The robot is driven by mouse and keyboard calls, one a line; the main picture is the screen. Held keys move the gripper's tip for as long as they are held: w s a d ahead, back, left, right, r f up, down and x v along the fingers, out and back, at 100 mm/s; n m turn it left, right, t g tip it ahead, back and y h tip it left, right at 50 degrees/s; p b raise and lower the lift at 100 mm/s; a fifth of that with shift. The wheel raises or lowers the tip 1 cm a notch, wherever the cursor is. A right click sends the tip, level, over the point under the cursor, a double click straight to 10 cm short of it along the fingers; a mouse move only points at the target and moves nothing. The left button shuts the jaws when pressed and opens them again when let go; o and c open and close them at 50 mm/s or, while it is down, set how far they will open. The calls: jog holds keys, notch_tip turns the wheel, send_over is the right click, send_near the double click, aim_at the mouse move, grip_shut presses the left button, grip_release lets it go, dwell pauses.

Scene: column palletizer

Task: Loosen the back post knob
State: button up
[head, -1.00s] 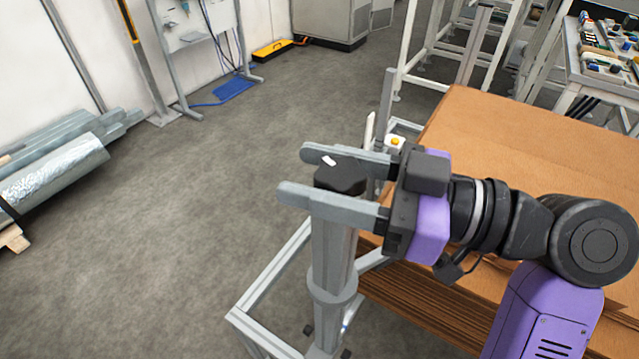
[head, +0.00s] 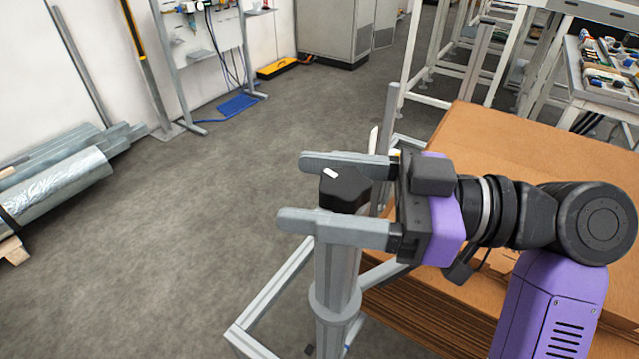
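The black lobed knob (head: 345,189), with a white mark on its top, sits on top of the upright grey post (head: 335,278) in the head view. My gripper (head: 291,191) reaches in from the right. One long grey finger runs on the far side of the knob and the other on the near side. The fingers are spread wider than the knob, so the gripper is open around it. The near finger hides the lower edge of the knob and the top of the post. Whether either finger touches the knob is hard to tell.
A stack of brown cardboard sheets (head: 540,160) lies right of the post, under my arm. A grey metal frame (head: 268,292) surrounds the post's lower part. The floor (head: 200,200) left of the post is clear.

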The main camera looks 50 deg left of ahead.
jog(key=shift+w+d, duration=0.1)
jog(key=v, duration=0.7)
jog(key=shift+w+d, duration=0.15)
jog(key=shift+d, duration=0.1)
dwell(0.5)
